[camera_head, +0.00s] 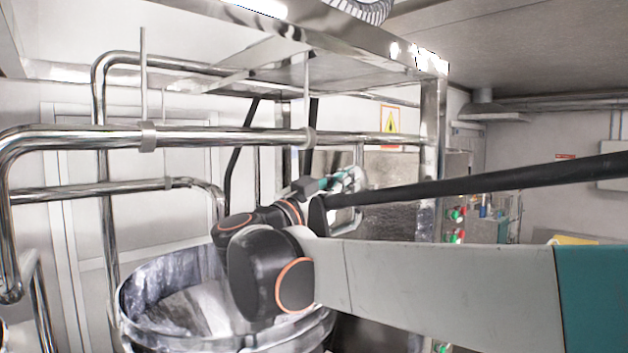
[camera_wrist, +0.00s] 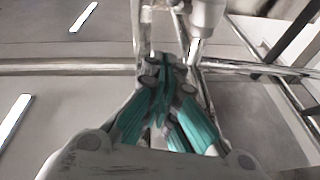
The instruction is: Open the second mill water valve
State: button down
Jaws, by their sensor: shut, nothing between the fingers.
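My gripper (camera_head: 347,181) is shut and empty at the end of my outstretched arm, among the steel pipes. In the wrist view its fingers (camera_wrist: 165,68) are together, and a pale metal pipe or fitting (camera_wrist: 207,14) stands just beyond the tips. I cannot tell whether the fingertips touch it. I cannot clearly make out a water valve or its handle in either view; my arm hides part of the area around the gripper.
Thick steel pipes (camera_head: 225,137) run across the left and middle. An open metal vat (camera_head: 150,320) stands below my arm. A steel frame post (camera_head: 433,140) rises right of the gripper. Red and green buttons (camera_head: 457,215) show behind it. A warning sign (camera_head: 390,121) hangs behind.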

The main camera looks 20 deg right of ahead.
jog(key=shift+w+d+f, duration=0.45)
jog(key=shift+d+f, duration=0.3)
jog(key=shift+f, duration=0.05)
jog(key=shift+w+d+f, duration=0.45)
jog(key=shift+d+f, duration=0.3)
jog(key=shift+f, duration=0.55)
jog(key=w+d+f+b, duration=0.2)
jog(key=d+f+b, duration=0.2)
jog(key=f+b, duration=0.1)
jog(key=shift+d+f, duration=0.4)
jog(key=shift+f, duration=0.45)
jog(key=shift+w, duration=0.1)
